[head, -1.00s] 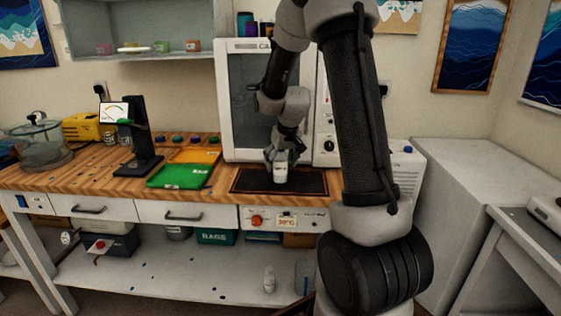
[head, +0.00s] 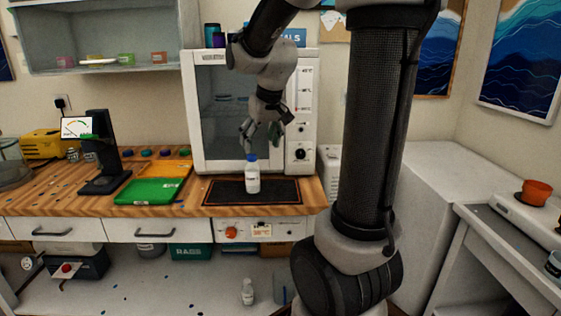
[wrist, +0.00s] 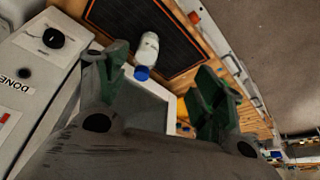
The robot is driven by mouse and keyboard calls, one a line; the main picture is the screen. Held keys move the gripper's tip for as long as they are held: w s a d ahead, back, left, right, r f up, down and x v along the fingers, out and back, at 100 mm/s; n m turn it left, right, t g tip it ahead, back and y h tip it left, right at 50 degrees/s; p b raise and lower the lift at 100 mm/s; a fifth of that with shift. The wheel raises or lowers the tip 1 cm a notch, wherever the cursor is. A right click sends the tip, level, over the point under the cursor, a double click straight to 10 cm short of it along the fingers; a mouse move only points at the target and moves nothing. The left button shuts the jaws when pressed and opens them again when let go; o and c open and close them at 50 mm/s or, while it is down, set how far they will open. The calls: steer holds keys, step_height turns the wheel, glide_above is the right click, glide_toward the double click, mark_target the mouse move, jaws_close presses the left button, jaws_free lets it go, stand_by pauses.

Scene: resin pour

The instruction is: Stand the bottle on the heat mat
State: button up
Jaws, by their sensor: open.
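The bottle (head: 252,176), white with a blue cap, stands upright on the black heat mat (head: 222,193) on the wooden bench in the head view. In the wrist view the bottle (wrist: 148,52) also shows on the dark mat (wrist: 108,22), its blue cap toward my gripper. My gripper (head: 262,133) is above and slightly behind the bottle, apart from it. In the wrist view its green-padded fingers (wrist: 160,88) are spread wide with nothing between them.
A white oven with a glass door (head: 222,115) stands behind the mat. Green (head: 150,191) and orange (head: 166,170) trays lie left of it, beside a black stand (head: 100,155). Another bottle (head: 248,291) stands on the lower shelf. An orange cup (head: 537,192) sits at right.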

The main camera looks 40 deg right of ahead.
steer(key=s+a, duration=0.2)
steer(key=s, duration=0.8)
steer(key=s+a+n, duration=0.1)
steer(key=s+a, duration=0.2)
steer(key=s, duration=0.8)
steer(key=shift+s+r, duration=0.3)
steer(key=shift+r, duration=0.15)
